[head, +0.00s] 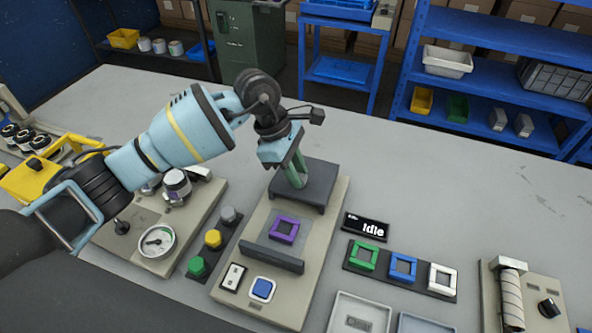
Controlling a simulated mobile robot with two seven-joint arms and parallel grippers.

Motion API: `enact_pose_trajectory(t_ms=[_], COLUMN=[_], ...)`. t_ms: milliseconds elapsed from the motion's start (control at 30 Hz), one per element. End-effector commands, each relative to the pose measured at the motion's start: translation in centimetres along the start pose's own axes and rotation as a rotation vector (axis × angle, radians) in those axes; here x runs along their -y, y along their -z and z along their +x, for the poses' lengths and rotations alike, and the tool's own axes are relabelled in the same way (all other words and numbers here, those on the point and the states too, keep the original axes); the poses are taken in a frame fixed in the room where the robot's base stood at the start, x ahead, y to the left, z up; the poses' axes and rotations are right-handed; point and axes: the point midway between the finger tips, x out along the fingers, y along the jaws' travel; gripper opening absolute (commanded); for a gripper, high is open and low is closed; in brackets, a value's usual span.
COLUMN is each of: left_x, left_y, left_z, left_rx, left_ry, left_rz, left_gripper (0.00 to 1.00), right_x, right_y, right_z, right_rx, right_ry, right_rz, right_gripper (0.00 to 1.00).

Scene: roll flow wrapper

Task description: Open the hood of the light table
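The light table (325,240) is a beige base in the middle of the bench. A dark grey block (318,180), which looks like its hood, stands at the back end. A purple square frame (284,229) lies uncovered on the grey plate in front of it, behind a low dark bar (272,258). My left gripper (298,182) points down at the top of the dark block. Its greenish fingers overlap in this view, so their gap and any contact with the block are unclear. My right gripper is not in view.
Left of the light table are grey, yellow and green buttons (213,239) and a gauge (157,241). To its right are an "Idle" display (366,227), a rack of green, blue and white frames (402,268), and trays (360,313). The bench behind is clear.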

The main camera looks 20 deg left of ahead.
Motion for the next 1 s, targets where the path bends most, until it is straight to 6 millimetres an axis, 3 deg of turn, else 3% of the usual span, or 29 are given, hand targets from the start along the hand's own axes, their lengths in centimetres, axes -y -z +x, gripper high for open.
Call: enact_pose_trajectory(t_ms=[33, 167, 533, 1000], left_x=[-0.1, 0.0, 0.0, 0.0], left_y=[0.0, 0.0, 0.0, 0.0], left_z=[-0.2, -0.1, -0.7, -7.1], left_rx=[0.000, 0.000, -0.001, -0.001], left_ry=[-0.003, -0.002, -0.002, -0.002], left_rz=[-0.001, 0.000, 0.000, -0.001], left_gripper=[0.29, 0.45, 0.45, 0.45], right_x=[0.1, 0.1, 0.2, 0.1], right_y=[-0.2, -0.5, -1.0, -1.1], right_z=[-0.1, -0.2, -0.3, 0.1], right_rx=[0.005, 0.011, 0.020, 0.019], right_ry=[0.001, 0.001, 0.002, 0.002], right_rz=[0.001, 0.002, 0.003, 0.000], right_gripper=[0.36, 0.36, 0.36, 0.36])
